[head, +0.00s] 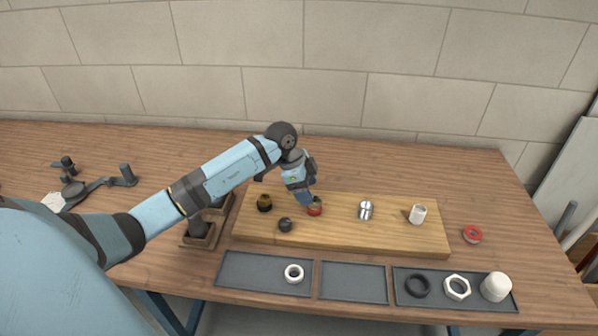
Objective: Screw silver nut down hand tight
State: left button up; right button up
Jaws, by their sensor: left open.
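A shiny silver fitting (366,210) stands on the wooden board (340,236), right of its middle; I cannot tell whether it is the silver nut or has a nut on it. A pale hex nut (457,287) lies in the right grey tray. My left gripper (309,201) is open, pointing down at a red-ringed fitting (315,210) on the board, left of the silver fitting. The gripper partly hides the red-ringed fitting, and I cannot tell whether they touch. My right gripper is out of view.
The board also bears a black and brass fitting (265,203), a dark knob (285,225) and a white cylinder (417,214). Trays in front hold a white ring (294,273), a black ring (417,286) and a white cap (495,287). A red ring (472,234) lies right of the board.

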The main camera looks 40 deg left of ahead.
aim_at(315, 198)
pick_arm(q)
jog(key=shift+x, duration=1.9)
jog(key=c, duration=1)
jog(key=m, duration=0.2)
jog(key=shift+w+a+m+g, duration=0.1)
jog(key=shift+m+g, duration=0.2)
jog(key=shift+g, duration=0.1)
jog(key=m+g, duration=0.1)
jog(key=m, duration=0.2)
jog(key=shift+w+f+h, duration=0.1)
jog(key=shift+f+h, duration=0.05)
jog(key=shift+h, duration=0.15)
jog(key=m+g, duration=0.1)
jog(key=m, duration=0.2)
jog(key=shift+b, duration=0.3)
jog(key=m+g+b, duration=0.1)
jog(key=m, duration=0.2)
jog(key=shift+w+m+g, duration=0.15)
jog(key=shift+m+g, duration=0.15)
jog(key=shift+w+d+f+m+g+y+b, duration=0.1)
jog(key=shift+m+g+y+b, duration=0.4)
jog(key=shift+m, duration=0.9)
jog(key=shift+d+f+m+g+y+b, duration=0.25)
jog(key=shift+m+y+b, duration=0.4)
jog(key=shift+m, duration=0.75)
jog(key=shift+a+r, duration=0.1)
jog(key=shift+r, duration=0.1)
